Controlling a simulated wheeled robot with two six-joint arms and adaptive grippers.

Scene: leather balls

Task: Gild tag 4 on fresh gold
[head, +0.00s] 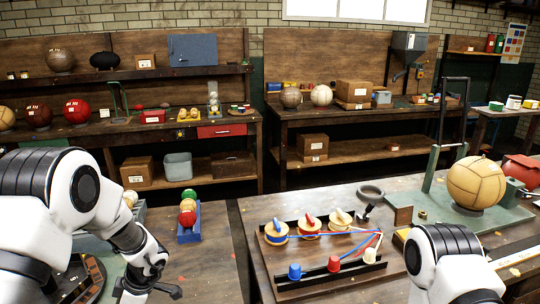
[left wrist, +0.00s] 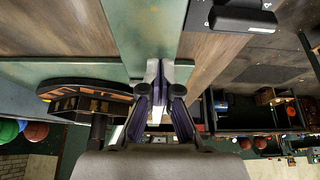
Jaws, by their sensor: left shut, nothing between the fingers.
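My left gripper (head: 150,290) is at the bottom left of the head view, low over the left bench. In the left wrist view its two fingertips (left wrist: 163,70) are together with nothing between them, in front of a green strip (left wrist: 145,30). A dark round holder with tan segments (left wrist: 90,103) is left of the fingers there. I cannot make out tag 4 or any gold foil in either view. A tan panelled leather ball (head: 477,183) sits on a green stand plate (head: 440,215) at the right. My right gripper is outside both views.
A rack with yellow and red spools (head: 310,228), threads and several cones stands on the right bench. A blue tray of small balls (head: 189,232) stands left of the gap between benches. Bare wood (head: 215,270) lies right of my left gripper. Shelves with balls line the back wall.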

